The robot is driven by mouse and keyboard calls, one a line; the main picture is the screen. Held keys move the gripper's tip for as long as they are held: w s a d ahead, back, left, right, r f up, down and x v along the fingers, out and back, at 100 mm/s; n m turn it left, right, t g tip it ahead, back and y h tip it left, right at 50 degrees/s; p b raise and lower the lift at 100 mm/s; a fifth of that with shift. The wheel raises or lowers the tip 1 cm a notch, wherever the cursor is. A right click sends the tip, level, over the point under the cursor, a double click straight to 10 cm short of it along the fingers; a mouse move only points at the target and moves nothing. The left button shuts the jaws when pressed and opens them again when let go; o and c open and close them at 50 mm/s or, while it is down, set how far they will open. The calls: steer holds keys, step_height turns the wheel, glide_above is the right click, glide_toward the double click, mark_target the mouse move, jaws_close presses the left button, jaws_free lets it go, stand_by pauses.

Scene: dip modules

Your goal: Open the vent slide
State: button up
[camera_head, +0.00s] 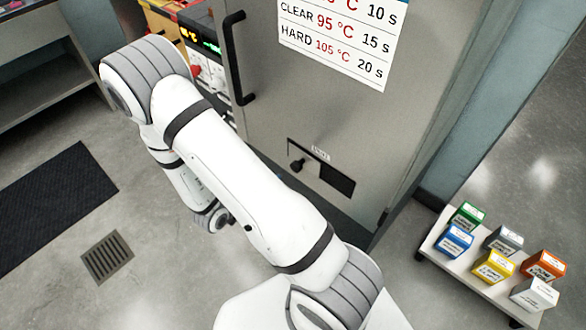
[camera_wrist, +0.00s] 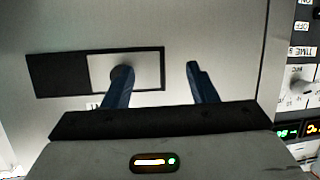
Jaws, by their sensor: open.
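The vent slide is a small plate with a dark round knob (camera_head: 297,165) in a slot low on the grey cabinet door. The plate (camera_head: 309,167) sits at the slot's left, and the dark opening (camera_head: 338,180) shows at its right. In the wrist view the slot appears turned around, with the dark opening (camera_wrist: 57,75) at left and the plate (camera_wrist: 145,70) at right. My gripper (camera_wrist: 158,68) is open and empty in front of the door. Its left finger overlaps the knob (camera_wrist: 122,74) and partly hides it; contact cannot be told.
The grey cabinet (camera_head: 262,60) has a black door handle (camera_head: 236,60) and a temperature chart (camera_head: 340,40). A control panel (camera_wrist: 297,85) lies right in the wrist view. A low white cart (camera_head: 450,250) with several coloured boxes stands at right. Open floor lies at left.

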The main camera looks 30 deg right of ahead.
mark_target(294, 169)
steer(key=s+d+h, duration=0.2)
steer(key=s+h, duration=0.2)
steer(key=s, duration=0.1)
steer(key=shift+r+x, duration=0.15)
steer(key=shift+x, duration=1.7)
steer(key=shift+r+x, duration=0.15)
steer(key=shift+x, duration=1.7)
steer(key=shift+w, duration=0.15)
steer(key=shift+c, duration=0.4)
jaws_close()
